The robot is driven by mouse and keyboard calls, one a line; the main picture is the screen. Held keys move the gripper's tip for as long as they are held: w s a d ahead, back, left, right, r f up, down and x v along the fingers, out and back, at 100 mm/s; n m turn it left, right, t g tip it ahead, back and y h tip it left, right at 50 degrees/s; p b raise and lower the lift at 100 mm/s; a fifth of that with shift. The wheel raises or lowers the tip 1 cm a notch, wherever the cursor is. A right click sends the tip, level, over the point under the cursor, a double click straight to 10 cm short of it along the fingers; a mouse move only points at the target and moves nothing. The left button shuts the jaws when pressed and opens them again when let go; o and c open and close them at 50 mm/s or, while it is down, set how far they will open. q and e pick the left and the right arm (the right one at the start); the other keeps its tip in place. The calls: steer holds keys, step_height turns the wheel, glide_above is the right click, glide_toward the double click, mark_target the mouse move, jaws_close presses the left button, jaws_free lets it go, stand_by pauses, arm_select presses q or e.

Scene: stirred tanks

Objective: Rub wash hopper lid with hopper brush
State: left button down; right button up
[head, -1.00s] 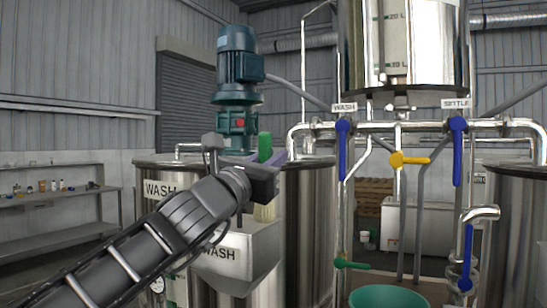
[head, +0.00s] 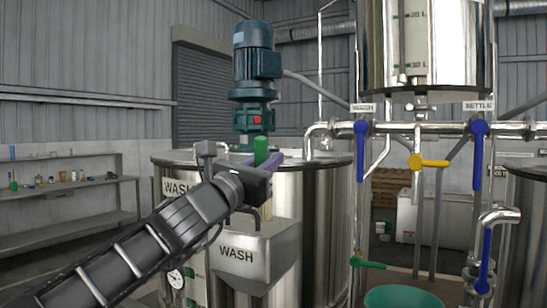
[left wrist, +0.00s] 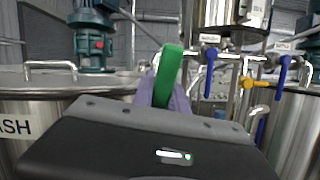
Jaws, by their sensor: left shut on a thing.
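The hopper brush has a green handle (head: 261,150) and pale yellow bristles (head: 266,211). My left gripper (head: 268,163), with purple fingers, is shut on it and holds it upright, bristles down. The green handle (left wrist: 168,75) also shows between the fingers in the left wrist view. The wash hopper (head: 250,258) is a grey metal box labelled WASH on the front of the wash tank. Its lid (head: 283,230) is the top face, just under the bristles. I cannot tell whether the bristles touch it. My right gripper is not in view.
The steel wash tank (head: 320,225) stands behind the hopper, with a teal motor (head: 255,65) above. Pipes with blue valve handles (head: 361,150) and a yellow one (head: 428,162) are at right. A green bucket (head: 402,297) is low at right. Shelves (head: 65,190) stand at left.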

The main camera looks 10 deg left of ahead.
arm_select(q)
steer(key=shift+w+a+r+p, duration=0.1)
steer(key=shift+w+a+p, duration=0.25)
steer(key=shift+a, duration=0.5)
steer(key=shift+w+a, duration=0.1)
steer(key=shift+a, duration=0.15)
steer(key=shift+a, duration=0.1)
steer(key=a+p, duration=0.1)
steer(key=w+a+p, duration=0.1)
steer(key=a, duration=0.1)
steer(key=shift+w+a, duration=0.2)
steer(key=shift+w+d, duration=0.1)
steer(key=shift+w, duration=0.1)
